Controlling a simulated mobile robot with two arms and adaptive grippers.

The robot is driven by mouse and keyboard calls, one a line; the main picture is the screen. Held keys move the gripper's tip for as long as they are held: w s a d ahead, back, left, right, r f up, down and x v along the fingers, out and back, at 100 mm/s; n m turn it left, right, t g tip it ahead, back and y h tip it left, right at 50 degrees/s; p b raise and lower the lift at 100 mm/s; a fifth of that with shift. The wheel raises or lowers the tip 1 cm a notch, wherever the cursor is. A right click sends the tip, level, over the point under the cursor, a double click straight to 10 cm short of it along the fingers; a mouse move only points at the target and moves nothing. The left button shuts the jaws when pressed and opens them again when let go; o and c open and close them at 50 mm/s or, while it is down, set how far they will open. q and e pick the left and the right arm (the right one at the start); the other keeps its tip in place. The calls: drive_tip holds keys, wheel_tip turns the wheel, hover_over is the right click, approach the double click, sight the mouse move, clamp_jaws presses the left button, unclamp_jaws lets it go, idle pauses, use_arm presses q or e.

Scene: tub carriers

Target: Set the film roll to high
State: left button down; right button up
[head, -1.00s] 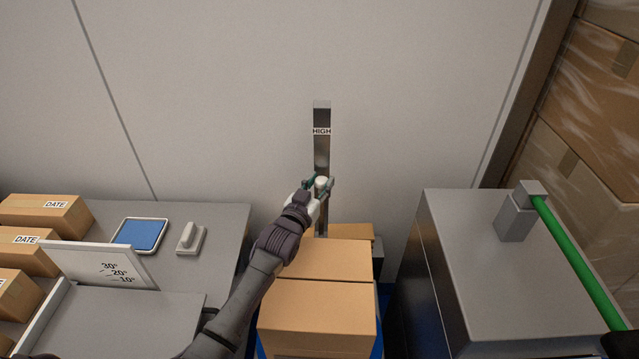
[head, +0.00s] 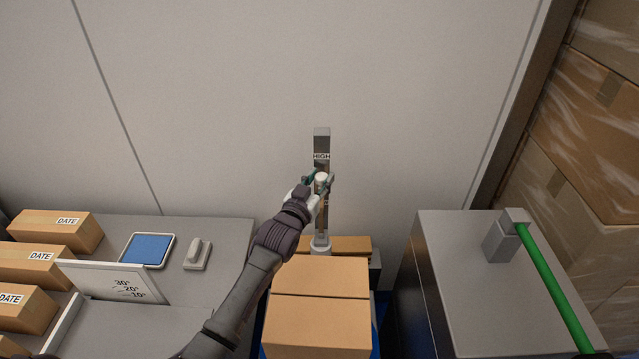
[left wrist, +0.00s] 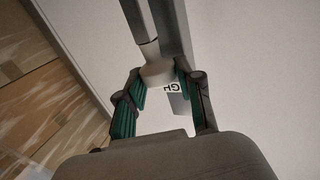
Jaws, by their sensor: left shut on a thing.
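A grey upright post (head: 322,140) with a HIGH label (head: 321,156) stands against the wall behind the boxes. My left gripper (head: 320,184) is shut on a pale round knob (head: 321,177) in front of the post, just below the label. In the left wrist view the pale knob (left wrist: 158,73) sits between the green finger pads, with a rod running on from it. The label (left wrist: 174,88) is partly hidden there. A pale cylindrical part (head: 321,246), perhaps the film roll, shows low on the post. My right gripper is not in view.
Stacked cardboard boxes (head: 318,320) stand below the post. A grey cabinet (head: 465,285) with a green bar (head: 552,283) is at right. At left, a grey bench (head: 225,235) holds a blue pad (head: 147,249), an angle sign (head: 112,280) and DATE boxes (head: 58,232).

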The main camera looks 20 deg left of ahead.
use_arm(q)
wheel_tip(320, 180, up, 8)
drive_tip(key=p, duration=0.3)
drive_tip(key=shift+f+p, duration=0.25)
drive_tip(key=shift+p, duration=0.1)
drive_tip(key=shift+w, duration=0.1)
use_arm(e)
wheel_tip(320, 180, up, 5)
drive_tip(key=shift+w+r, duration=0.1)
use_arm(q)
drive_tip(key=c, duration=0.8)
unclamp_jaws()
drive_tip(key=shift+o, duration=0.4)
drive_tip(key=shift+f, duration=0.2)
drive_tip(key=shift+f, duration=0.1)
drive_tip(key=shift+s, duration=0.45)
drive_tip(key=s+a, duration=0.1)
drive_tip(key=s, duration=1)
drive_tip(key=shift+a, duration=0.2)
